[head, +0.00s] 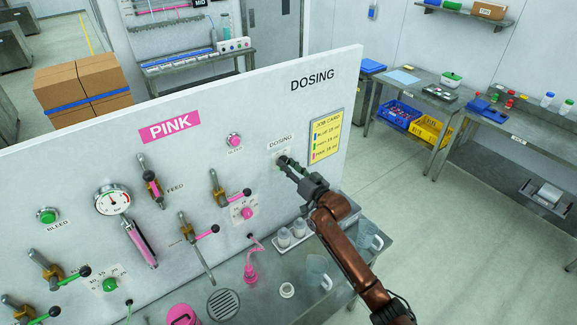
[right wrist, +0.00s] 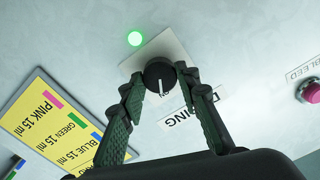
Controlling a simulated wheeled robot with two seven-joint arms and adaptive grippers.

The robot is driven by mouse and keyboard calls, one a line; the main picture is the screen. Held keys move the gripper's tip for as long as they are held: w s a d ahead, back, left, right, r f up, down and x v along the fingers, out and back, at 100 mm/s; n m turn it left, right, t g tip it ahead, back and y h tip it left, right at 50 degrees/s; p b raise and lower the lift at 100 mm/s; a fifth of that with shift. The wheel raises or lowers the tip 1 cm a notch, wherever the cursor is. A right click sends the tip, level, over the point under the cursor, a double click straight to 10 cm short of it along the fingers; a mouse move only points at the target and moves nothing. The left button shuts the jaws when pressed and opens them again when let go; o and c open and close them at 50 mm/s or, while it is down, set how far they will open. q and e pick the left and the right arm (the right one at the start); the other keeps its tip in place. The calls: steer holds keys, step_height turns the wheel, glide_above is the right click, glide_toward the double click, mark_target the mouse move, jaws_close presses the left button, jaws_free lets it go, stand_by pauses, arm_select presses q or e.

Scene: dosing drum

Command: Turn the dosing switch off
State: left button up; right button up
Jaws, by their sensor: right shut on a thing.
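The dosing switch (right wrist: 159,73) is a round black knob on a pale square plate in the right wrist view. A white pointer line on it points down the picture; the small marking beside it is too blurred to read surely. A green lamp (right wrist: 135,39) glows beside the plate. My right gripper (right wrist: 160,80) is shut on the knob, one finger on each side. In the head view my right gripper (head: 285,162) is at the panel under the small DOSING label and hides most of the switch. My left gripper is not in view.
The white panel (head: 330,85) carries a yellow job card (head: 326,137) right of the switch and a pink bleed button (head: 234,140) to the left. Valve handles (head: 220,188) stick out lower left. Cups and jugs (head: 318,272) stand on the metal table below.

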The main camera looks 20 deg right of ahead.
steer(key=n+b, duration=0.2)
steer(key=n, duration=0.9)
steer(key=shift+n, duration=0.4)
stand_by(0.6)
steer(key=o, duration=1.1)
steer(key=shift+o, duration=0.2)
